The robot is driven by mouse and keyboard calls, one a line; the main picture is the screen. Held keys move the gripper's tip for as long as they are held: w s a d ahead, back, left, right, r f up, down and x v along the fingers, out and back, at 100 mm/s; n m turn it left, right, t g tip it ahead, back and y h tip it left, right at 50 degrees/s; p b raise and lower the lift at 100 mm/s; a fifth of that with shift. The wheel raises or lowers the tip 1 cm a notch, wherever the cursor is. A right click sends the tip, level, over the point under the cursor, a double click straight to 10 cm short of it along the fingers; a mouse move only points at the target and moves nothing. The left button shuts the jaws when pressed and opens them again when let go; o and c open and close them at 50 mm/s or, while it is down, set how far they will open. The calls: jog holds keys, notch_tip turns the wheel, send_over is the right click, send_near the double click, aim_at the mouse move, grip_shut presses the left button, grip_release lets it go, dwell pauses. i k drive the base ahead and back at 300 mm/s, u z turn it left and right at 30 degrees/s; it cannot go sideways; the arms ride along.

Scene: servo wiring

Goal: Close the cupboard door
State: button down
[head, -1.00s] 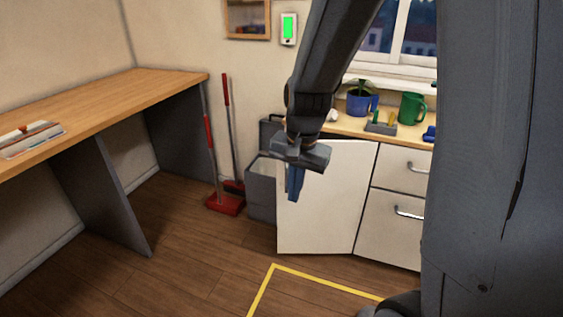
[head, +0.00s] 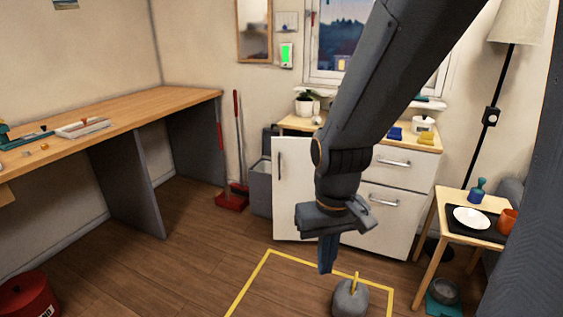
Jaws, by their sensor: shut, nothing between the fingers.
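The white cupboard door (head: 293,190) is on the left of the cabinet under the counter. Its dark upright handle is near its left edge. Its bottom edge runs at a different slant from the drawer fronts, so it seems to stand ajar. My arm hides its right part and the hinge side. My gripper (head: 326,262) points down in front of the door and the cabinet, its blue-grey fingers shut and empty. It looks nearer to me than the door and apart from it.
White drawers (head: 386,210) adjoin the door; a grey bin (head: 260,188) and red broom and dustpan (head: 231,202) are at left. A grey object with a yellow peg (head: 350,299) stands inside the yellow floor outline (head: 247,283). A small table (head: 446,215) is at right.

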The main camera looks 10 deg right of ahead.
aim_at(293, 168)
jog(key=u, duration=0.85)
jog(key=i, duration=1.55)
jog(key=z, duration=0.95)
